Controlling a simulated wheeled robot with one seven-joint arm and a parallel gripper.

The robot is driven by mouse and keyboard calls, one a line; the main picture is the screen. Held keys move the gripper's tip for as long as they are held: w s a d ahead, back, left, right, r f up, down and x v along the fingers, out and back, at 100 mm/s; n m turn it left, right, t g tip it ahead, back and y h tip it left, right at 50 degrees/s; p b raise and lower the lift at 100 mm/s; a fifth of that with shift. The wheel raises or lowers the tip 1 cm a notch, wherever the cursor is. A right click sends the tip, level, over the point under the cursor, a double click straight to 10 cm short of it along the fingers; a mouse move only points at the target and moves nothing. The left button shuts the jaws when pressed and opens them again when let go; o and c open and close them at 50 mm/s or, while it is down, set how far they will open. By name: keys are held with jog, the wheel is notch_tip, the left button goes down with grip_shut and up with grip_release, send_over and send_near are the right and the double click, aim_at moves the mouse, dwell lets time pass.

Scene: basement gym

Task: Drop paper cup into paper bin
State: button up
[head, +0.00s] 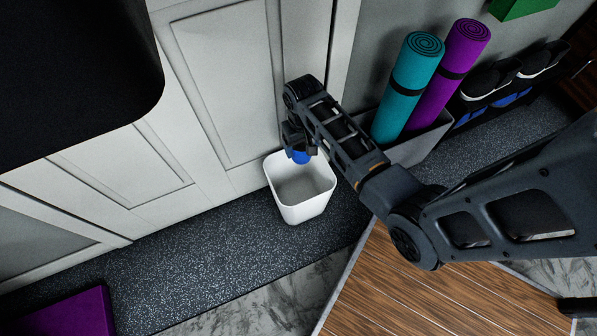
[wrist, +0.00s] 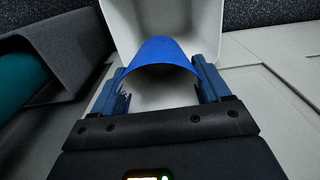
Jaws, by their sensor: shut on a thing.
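The paper cup (wrist: 161,52) is blue and sits between the two fingers of my gripper (wrist: 160,82), which is shut on it. In the head view the cup (head: 300,157) shows as a small blue patch under my gripper (head: 298,147), partly hidden by it. The paper bin (head: 302,203) is a white, open-topped, rounded square bin on the floor against the panelled wall. The cup is over the back part of its opening. In the wrist view the bin (wrist: 205,25) lies behind and around the cup. The part of the bin I see inside looks empty.
A grey holder (head: 425,143) with a teal rolled mat (head: 405,90) and a purple rolled mat (head: 450,70) stands right of the bin. A shoe rack (head: 510,80) is farther right. A purple block (head: 70,315) lies at lower left. Speckled floor left of the bin is clear.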

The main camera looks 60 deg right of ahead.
jog(key=shift+f+b, duration=2.5)
jog(key=shift+f, duration=0.1)
jog(key=shift+r, duration=0.1)
jog(key=o, duration=1)
jog(key=shift+r+p, duration=1.65)
jog(key=shift+r, duration=2.25)
jog(key=shift+a, duration=0.1)
